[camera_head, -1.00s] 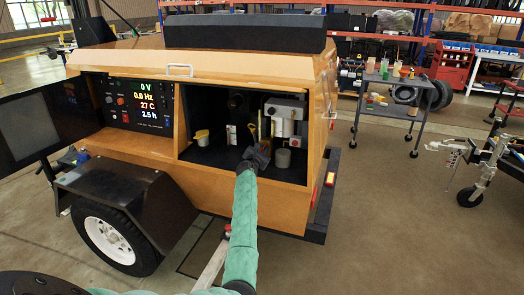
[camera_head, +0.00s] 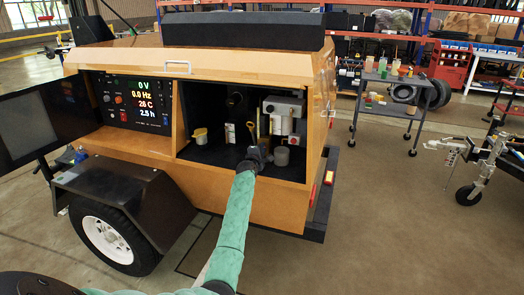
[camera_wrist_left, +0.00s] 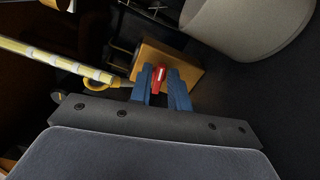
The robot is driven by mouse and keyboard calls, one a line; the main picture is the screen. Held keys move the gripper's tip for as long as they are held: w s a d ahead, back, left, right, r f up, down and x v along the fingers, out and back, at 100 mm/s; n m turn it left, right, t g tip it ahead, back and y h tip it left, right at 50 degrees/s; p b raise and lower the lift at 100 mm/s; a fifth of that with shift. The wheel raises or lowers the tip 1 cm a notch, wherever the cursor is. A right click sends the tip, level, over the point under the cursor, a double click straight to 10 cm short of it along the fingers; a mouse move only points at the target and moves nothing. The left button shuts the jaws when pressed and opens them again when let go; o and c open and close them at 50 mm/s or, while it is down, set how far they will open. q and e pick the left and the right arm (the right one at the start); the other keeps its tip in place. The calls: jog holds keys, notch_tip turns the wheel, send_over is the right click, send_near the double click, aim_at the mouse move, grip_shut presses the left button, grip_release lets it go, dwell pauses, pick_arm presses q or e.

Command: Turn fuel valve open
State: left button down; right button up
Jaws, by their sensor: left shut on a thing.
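The fuel valve has a red handle (camera_wrist_left: 158,78) on a tan block (camera_wrist_left: 182,66), both seen in the left wrist view. My left gripper (camera_wrist_left: 163,88) has its two blue fingers either side of the red handle and is shut on it. In the head view my left gripper (camera_head: 261,153) reaches into the open bay of the orange generator trailer (camera_head: 240,192), low near the bay floor. There the gripper hides the valve. My right gripper does not show.
A grey cylinder (camera_head: 282,156) stands just right of the gripper. A white-grey engine unit (camera_head: 283,112) is behind. The lit control panel (camera_head: 127,100) is left of the bay.

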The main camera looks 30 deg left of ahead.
pick_arm(q)
jog(key=shift+f+m, duration=0.2)
jog(key=shift+m, duration=0.9)
